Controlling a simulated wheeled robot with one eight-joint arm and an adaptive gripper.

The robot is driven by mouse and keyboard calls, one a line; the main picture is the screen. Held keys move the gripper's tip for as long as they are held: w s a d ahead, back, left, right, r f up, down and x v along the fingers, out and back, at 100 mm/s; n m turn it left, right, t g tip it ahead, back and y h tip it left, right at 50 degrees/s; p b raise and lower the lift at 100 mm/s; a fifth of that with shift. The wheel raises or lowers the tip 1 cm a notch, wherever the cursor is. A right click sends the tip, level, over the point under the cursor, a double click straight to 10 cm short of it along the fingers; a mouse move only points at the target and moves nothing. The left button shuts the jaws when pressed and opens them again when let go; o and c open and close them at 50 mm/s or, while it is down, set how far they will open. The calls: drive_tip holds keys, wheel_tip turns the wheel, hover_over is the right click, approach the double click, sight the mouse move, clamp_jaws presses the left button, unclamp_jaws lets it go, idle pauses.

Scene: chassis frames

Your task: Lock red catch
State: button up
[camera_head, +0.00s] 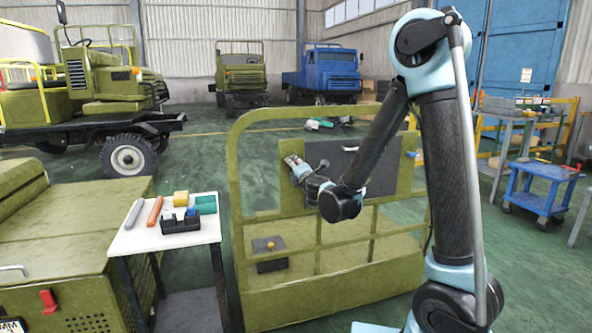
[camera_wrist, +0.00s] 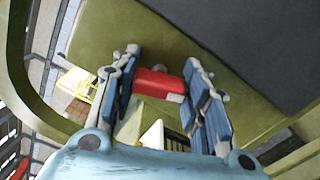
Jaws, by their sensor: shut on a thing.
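The red catch (camera_wrist: 158,83) shows in the wrist view on the olive-green panel (camera_wrist: 115,35), between the two blue-padded fingers of my gripper (camera_wrist: 161,68). The fingers are shut on it from both sides. In the head view my gripper (camera_head: 291,164) is at the left part of the upright panel on the green frame (camera_head: 240,205). The catch is hidden there behind my gripper. I cannot tell the catch's exact angle. Another red handle (camera_head: 48,302) is on the green vehicle hood at the lower left, away from my gripper.
A small white table (camera_head: 160,236) with coloured blocks and bars stands left of the frame. A dark grey plate (camera_head: 361,168) is right of my gripper on the panel. A blue cart (camera_head: 538,190) stands at the right.

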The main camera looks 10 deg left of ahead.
drive_tip(key=shift+d+m, duration=0.2)
drive_tip(key=shift+m, duration=1.8)
drive_tip(key=o, duration=0.8)
drive_tip(key=shift+a+f, duration=0.1)
drive_tip(key=v, duration=1.2)
